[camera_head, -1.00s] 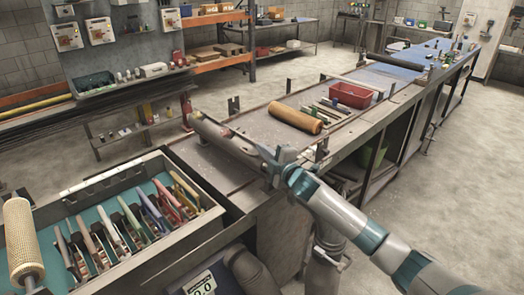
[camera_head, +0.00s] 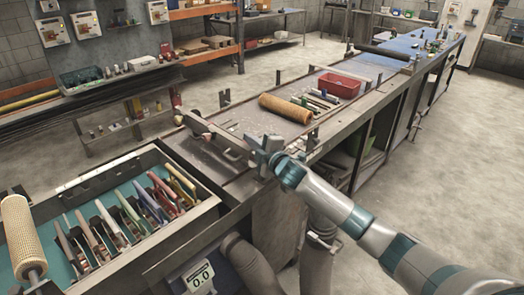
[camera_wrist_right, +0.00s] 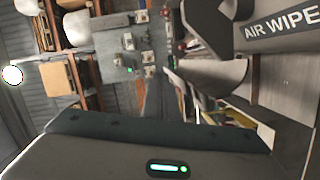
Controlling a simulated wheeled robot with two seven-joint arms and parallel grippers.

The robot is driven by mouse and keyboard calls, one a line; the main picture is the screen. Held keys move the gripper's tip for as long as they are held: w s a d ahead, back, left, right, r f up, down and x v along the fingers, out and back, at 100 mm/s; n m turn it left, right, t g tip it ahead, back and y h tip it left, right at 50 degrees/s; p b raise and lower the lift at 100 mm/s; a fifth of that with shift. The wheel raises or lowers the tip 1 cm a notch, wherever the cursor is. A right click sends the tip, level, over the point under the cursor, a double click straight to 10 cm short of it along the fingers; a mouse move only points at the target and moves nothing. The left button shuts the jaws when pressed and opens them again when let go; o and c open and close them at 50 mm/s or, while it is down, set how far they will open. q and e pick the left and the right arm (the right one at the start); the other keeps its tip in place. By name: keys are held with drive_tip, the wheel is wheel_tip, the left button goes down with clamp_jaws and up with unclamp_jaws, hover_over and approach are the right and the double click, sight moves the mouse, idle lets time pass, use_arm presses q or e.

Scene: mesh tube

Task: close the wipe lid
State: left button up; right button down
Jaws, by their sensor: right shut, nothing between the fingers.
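A dark grey rounded body lettered AIR WIPE (camera_wrist_right: 282,27) fills the upper right of the right wrist view, close to the camera. I cannot tell there where its lid ends, or how far it is open. In the head view my right gripper (camera_head: 264,151) is shut and empty at the near edge of the bench. A pale grey bar or tube (camera_head: 213,131) runs from its left side across the bench. I cannot tell whether the gripper touches it, or make out the lid in this view. My left gripper is not in view.
The long bench (camera_head: 240,118) carries a tan roll (camera_head: 285,108) and a red tray (camera_head: 339,85) further back. A teal-lined drawer (camera_head: 128,178) with several coloured-handled tools lies at lower left, beside a mesh roll (camera_head: 22,232). Open floor lies to the right.

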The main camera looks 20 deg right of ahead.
drive_tip(key=shift+a+r, duration=0.3)
drive_tip(key=shift+s+f, duration=0.15)
drive_tip(key=shift+s, duration=0.25)
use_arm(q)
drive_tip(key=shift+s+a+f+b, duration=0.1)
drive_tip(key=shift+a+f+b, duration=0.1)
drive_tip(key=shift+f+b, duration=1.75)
use_arm(e)
drive_tip(key=s+d+r, duration=0.1)
drive_tip(key=s, duration=0.8)
drive_tip(key=shift+d, duration=0.4)
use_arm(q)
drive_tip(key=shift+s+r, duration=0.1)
use_arm(e)
drive_tip(key=shift+r, duration=0.1)
